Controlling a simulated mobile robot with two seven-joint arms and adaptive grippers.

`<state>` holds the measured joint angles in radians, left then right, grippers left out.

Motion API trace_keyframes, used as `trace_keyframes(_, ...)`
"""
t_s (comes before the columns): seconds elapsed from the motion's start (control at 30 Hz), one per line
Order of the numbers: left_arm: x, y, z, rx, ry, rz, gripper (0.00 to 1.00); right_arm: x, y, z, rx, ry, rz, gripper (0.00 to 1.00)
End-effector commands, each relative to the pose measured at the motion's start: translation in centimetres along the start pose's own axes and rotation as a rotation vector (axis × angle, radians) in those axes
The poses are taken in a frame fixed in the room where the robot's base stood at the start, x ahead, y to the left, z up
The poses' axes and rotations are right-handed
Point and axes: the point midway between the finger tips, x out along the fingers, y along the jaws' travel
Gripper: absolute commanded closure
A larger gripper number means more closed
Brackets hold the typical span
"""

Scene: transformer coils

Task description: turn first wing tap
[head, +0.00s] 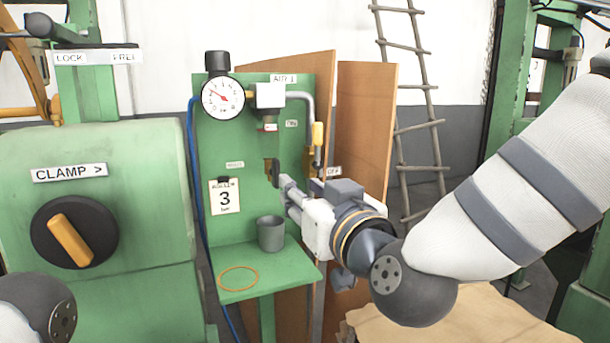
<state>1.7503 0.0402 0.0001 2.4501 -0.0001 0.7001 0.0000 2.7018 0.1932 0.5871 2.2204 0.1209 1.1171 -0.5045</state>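A green panel (215,145) labelled AIR 1 carries a round pressure gauge (223,98) and pipework. A small dark and brass fitting (271,171), which looks like a wing tap, sits mid-panel. A yellow-handled lever (317,134) hangs on the pipe at the panel's right, between the ON and OFF labels. My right gripper (284,184) reaches in from the right, with its fingertips just right of the brass fitting. I cannot tell whether they touch it, or how far the fingers are apart. My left gripper is out of view; only part of my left arm shows at lower left.
A grey cup (271,233) and an orange ring (238,279) are on the green shelf (262,287) below. A green machine with a CLAMP knob (73,233) stands at left. Brown boards (364,130) and a ladder (412,100) stand behind my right gripper.

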Motion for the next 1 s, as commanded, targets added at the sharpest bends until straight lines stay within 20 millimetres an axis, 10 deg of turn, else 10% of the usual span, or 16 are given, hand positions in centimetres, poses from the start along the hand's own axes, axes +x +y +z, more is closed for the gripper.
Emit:
trace_keyframes(0.5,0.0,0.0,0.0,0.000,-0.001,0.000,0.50,10.8,0.0,0.4,0.002,-0.006,0.000,0.69)
trace_keyframes(0.87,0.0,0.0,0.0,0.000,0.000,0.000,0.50,11.8,0.1,0.4,0.001,-0.007,0.000,0.69)
trace_keyframes(1.0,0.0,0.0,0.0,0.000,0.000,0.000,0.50,11.8,0.1,0.4,0.001,-0.007,0.000,1.00)
